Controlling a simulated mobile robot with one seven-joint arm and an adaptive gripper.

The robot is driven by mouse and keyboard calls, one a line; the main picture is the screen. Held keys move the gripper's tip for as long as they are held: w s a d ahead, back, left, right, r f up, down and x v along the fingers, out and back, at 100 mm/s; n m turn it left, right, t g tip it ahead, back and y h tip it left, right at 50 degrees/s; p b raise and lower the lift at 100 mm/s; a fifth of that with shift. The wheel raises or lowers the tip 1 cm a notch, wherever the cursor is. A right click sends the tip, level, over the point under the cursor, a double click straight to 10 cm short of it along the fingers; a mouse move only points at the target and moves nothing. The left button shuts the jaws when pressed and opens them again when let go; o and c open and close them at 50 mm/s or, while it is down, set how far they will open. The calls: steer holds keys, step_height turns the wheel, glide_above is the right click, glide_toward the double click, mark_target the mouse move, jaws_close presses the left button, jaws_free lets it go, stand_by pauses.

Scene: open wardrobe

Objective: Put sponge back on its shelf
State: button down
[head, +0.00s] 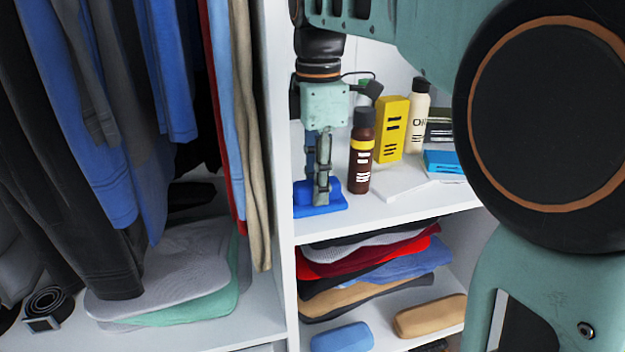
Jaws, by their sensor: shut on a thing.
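My gripper (322,195) points down over the upper shelf (420,203) of the right compartment, near its left wall. Its fingers are shut on a blue piece, which I take to be the sponge (333,207). The sponge is low at the shelf surface, and part of it shows flat around the fingertips. The fingers hide its middle. I cannot tell whether it rests fully on the shelf.
Close right of the gripper stands a brown bottle (361,152). Behind are a yellow box (391,129), a cream bottle (418,118) and a blue item (444,161). Folded clothes (370,268) lie below. A white divider (276,150) and hanging clothes (90,120) are left.

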steer(key=shift+d, duration=0.1)
steer(key=c, duration=1.6)
jaws_free()
step_height(320, 180, up, 8)
steer(key=shift+f+p, duration=0.2)
steer(key=shift+p, duration=0.35)
